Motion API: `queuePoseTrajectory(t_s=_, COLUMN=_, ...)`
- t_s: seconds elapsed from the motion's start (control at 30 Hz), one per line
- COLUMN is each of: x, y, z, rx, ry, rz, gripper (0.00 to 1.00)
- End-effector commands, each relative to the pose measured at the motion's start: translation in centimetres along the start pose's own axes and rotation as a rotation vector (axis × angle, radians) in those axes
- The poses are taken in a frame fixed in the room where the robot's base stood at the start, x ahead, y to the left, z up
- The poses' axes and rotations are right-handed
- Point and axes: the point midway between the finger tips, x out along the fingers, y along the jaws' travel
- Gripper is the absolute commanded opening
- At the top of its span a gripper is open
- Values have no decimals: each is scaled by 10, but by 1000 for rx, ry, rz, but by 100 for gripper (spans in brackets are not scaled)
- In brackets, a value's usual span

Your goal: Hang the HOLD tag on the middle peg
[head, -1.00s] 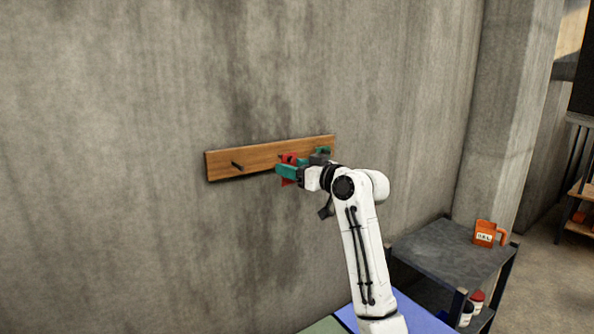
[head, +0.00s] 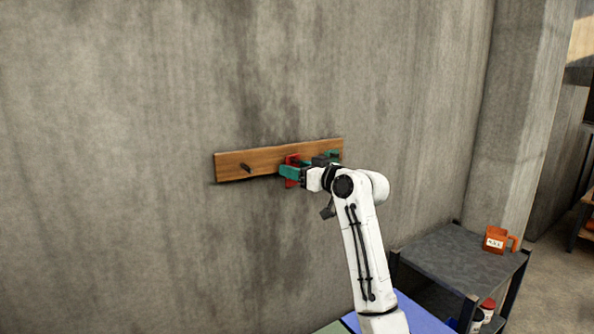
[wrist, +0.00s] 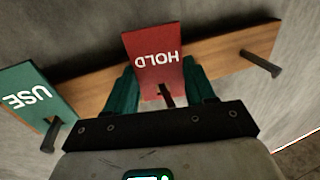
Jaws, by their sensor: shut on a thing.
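The red HOLD tag (wrist: 153,58) is between the teal fingers of my gripper (wrist: 161,78), flat in front of the wooden board; its lettering is upside down in the wrist view. The dark middle peg (wrist: 166,97) sticks out at the tag's edge nearest my gripper. I cannot tell for certain whether it passes through the tag's hole. In the head view my gripper (head: 291,173) is at the board (head: 232,168), with red showing above and below its fingers (head: 292,158). My wrist hides part of the tag there.
A green USE tag (wrist: 35,100) hangs on the peg at the wrist view's left. The peg at its right (wrist: 262,64) is bare; it also shows at the board's left in the head view (head: 246,168).

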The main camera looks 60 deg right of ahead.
Motion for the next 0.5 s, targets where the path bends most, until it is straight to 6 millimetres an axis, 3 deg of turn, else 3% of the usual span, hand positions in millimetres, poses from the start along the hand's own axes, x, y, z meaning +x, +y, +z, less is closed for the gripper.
queuePoseTrajectory(t_s=0.23, x=0, y=0, z=0, rx=0, ry=0, rz=0, gripper=26)
queuePoseTrajectory(t_s=0.27, x=0, y=0, z=0, rx=0, ry=0, rz=0, gripper=57)
queuePoseTrajectory(t_s=0.5, x=0, y=0, z=0, rx=0, ry=0, rz=0, gripper=80)
